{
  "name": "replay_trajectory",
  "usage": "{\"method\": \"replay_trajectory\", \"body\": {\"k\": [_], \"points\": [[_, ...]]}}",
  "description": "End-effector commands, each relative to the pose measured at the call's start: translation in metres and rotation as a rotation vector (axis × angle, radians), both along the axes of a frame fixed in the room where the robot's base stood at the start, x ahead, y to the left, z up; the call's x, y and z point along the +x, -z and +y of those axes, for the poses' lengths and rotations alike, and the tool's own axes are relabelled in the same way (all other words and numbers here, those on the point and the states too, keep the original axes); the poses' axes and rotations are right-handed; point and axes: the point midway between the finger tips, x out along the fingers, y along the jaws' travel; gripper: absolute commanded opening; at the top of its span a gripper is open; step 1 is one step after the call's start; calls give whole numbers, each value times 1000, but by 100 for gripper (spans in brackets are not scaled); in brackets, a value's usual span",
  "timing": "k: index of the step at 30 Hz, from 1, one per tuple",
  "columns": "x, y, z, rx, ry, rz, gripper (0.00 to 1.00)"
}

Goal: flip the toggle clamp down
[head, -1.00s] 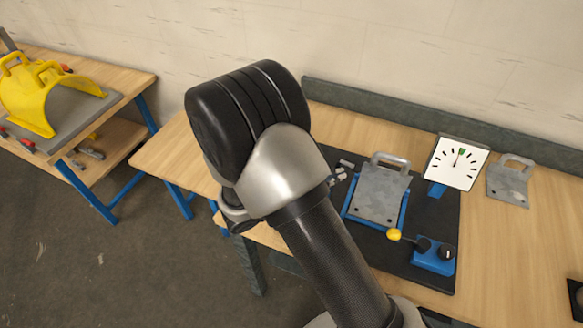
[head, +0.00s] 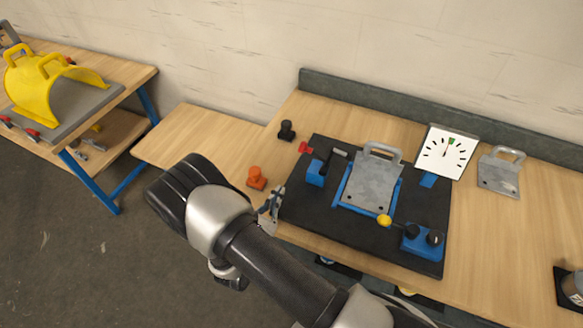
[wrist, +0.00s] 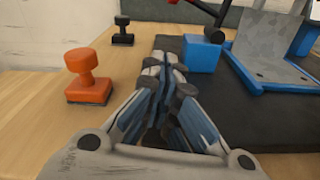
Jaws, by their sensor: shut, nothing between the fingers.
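The toggle clamp, with a blue base block (head: 315,173) and a red-tipped handle (head: 305,148), is at the left end of the black mat. In the wrist view its blue block (wrist: 202,54) stands ahead and right of my fingers, with a red part (wrist: 202,6) above it, cut by the top edge. I cannot tell the handle's exact angle. My gripper (head: 272,203) is at the mat's left front corner, apart from the clamp. In the wrist view my gripper (wrist: 167,68) has its fingers together, with nothing between them.
An orange stamp-like piece (head: 257,178) and a black one (head: 287,131) stand left of the black mat (head: 318,222). A grey plate with a handle (head: 372,182), a yellow-knobbed lever (head: 384,221) and a dial (head: 446,152) are to the right.

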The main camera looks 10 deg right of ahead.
Motion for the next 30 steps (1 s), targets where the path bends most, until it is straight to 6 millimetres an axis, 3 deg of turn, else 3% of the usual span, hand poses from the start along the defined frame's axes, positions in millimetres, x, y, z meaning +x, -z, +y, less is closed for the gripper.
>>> {"method": "replay_trajectory", "body": {"k": [5,17,18,24,30], "points": [[14,1,-11,1,5,-1,0],[81,7,-59,2,6,-2,0],[84,1,-61,1,4,-4,0],[86,-24,-68,0,3,-1,0],[87,-31,-70,0,1,0,0]]}}
